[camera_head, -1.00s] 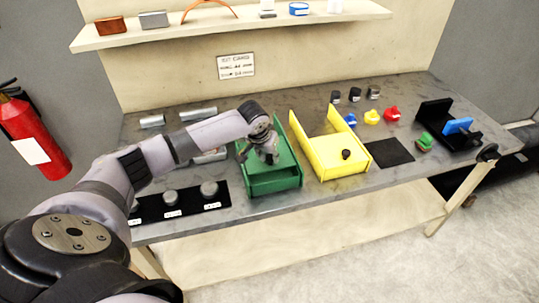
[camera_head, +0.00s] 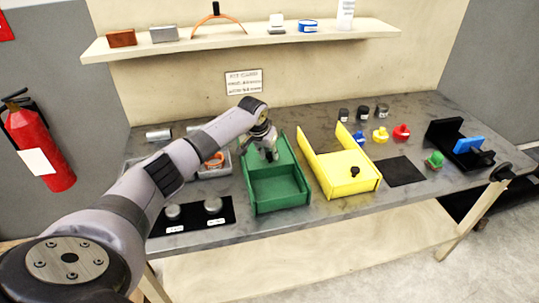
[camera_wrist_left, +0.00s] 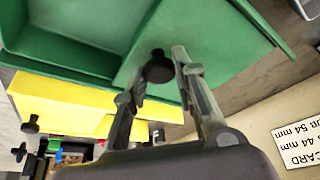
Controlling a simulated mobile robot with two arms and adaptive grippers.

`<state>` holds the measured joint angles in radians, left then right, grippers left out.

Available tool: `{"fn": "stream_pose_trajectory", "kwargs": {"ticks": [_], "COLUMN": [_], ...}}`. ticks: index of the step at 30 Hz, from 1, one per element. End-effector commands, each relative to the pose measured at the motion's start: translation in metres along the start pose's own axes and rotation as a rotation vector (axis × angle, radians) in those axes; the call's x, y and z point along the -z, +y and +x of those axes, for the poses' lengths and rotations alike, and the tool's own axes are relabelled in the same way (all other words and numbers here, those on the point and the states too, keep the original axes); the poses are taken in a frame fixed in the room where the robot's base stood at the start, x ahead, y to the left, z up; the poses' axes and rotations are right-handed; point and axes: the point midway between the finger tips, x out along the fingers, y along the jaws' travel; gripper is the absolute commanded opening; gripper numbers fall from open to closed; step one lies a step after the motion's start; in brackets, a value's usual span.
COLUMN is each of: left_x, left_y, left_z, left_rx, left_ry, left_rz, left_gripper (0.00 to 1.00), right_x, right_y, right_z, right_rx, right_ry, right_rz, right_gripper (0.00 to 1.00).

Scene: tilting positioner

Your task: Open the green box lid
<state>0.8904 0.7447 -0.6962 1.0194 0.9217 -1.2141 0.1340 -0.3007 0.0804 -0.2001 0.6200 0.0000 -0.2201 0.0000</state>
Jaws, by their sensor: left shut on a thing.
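The green box (camera_head: 279,204) stands on the grey bench, left of the yellow box. Its front part is open and I see into an empty green compartment. The green lid (camera_head: 284,151) is slid toward the back of the box. It also fills the top of the left wrist view (camera_wrist_left: 205,35). My left gripper (camera_head: 269,155) is over the lid. In the left wrist view, its fingers (camera_wrist_left: 165,75) are shut on the lid's black knob (camera_wrist_left: 158,66). My right gripper is in neither view.
The yellow box (camera_head: 345,184) with a black knob stands close to the right. A black strip with grey cylinders (camera_head: 190,216) and a grey tray (camera_head: 218,172) lie to the left. A black mat (camera_head: 405,171) lies further right. A shelf (camera_head: 250,41) runs above the bench.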

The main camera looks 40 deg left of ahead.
Motion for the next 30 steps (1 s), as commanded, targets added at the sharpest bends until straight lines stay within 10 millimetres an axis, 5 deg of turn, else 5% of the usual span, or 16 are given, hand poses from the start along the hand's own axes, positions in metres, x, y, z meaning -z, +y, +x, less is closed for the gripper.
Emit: {"fn": "stream_pose_trajectory", "kwargs": {"ticks": [9, 20, 30], "left_x": [0.000, 0.000, 0.000], "left_y": [0.000, 0.000, -0.001], "left_z": [0.000, -0.004, -0.064], "left_rx": [0.000, 0.000, 0.002], "left_ry": [0.000, 0.000, 0.002], "left_rz": [0.000, 0.001, 0.003], "left_gripper": [0.45, 0.45, 0.45], "right_x": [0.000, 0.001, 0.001], "right_y": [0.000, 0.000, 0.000], "right_z": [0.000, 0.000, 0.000], "right_rx": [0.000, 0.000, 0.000], "right_ry": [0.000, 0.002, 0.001], "right_rz": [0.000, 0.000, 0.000], "right_gripper": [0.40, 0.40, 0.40]}}
